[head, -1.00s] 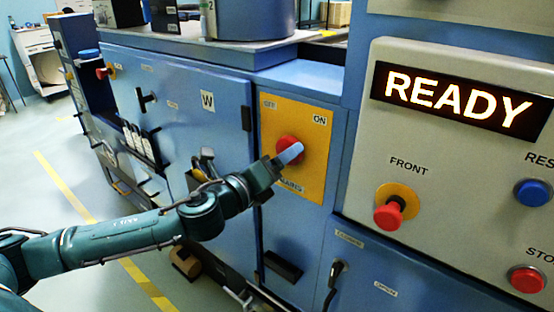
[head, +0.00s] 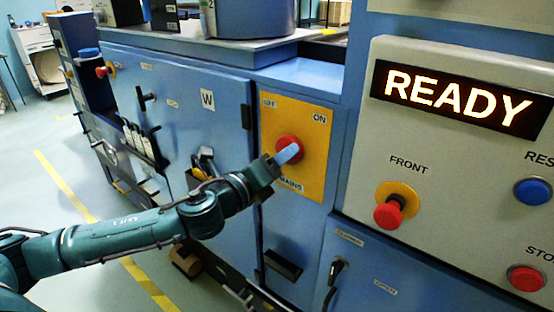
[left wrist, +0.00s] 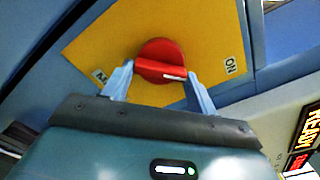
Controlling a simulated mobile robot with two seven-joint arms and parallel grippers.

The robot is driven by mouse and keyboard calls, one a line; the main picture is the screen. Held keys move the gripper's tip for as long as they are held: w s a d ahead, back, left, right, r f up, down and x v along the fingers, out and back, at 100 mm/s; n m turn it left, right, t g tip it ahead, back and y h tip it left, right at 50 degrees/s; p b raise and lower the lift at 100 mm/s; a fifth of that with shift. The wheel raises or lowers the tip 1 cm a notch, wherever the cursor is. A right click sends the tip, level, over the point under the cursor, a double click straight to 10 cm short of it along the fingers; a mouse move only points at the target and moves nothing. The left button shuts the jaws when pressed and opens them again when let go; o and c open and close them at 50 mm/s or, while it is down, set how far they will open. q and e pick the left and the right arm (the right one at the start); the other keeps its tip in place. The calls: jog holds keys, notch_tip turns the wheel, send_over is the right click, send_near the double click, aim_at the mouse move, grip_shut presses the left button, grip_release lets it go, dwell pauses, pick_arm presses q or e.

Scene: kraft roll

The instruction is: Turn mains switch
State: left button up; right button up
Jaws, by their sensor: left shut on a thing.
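The mains switch is a red rotary knob (head: 287,143) on a yellow plate (head: 312,170) on the blue cabinet. OFF is printed at the plate's upper left and ON at its upper right. In the left wrist view, the knob (left wrist: 160,58) has a raised bar with a white mark at its right end, on the side of the ON label (left wrist: 230,66). My left gripper (head: 289,153) is shut on the knob, with one pale blue finger at each end of the bar. The left wrist view shows its fingers (left wrist: 160,84) too. My right gripper is not in view.
A grey panel (head: 450,180) on the right carries a lit READY display (head: 455,98), a red FRONT knob (head: 390,211), a blue button (head: 533,191) and a red button (head: 526,278). A cabinet door marked W (head: 207,100) stands to the left. Floor space is open at far left.

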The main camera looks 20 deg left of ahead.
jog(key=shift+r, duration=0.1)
pick_arm(q)
jog(key=n+p, duration=0.3)
jog(key=n, duration=0.5)
jog(key=n+p, duration=0.4)
jog(key=n, duration=0.5)
jog(key=shift+r+n, duration=0.2)
jog(key=shift+n, duration=0.1)
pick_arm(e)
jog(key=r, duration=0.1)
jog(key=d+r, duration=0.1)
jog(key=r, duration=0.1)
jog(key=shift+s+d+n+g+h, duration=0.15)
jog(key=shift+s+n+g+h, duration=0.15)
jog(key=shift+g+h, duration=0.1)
pick_arm(q)
jog(key=o, duration=1)
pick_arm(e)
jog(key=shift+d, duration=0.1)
pick_arm(q)
jog(key=b+v, duration=0.2)
jog(key=v, duration=1.1)
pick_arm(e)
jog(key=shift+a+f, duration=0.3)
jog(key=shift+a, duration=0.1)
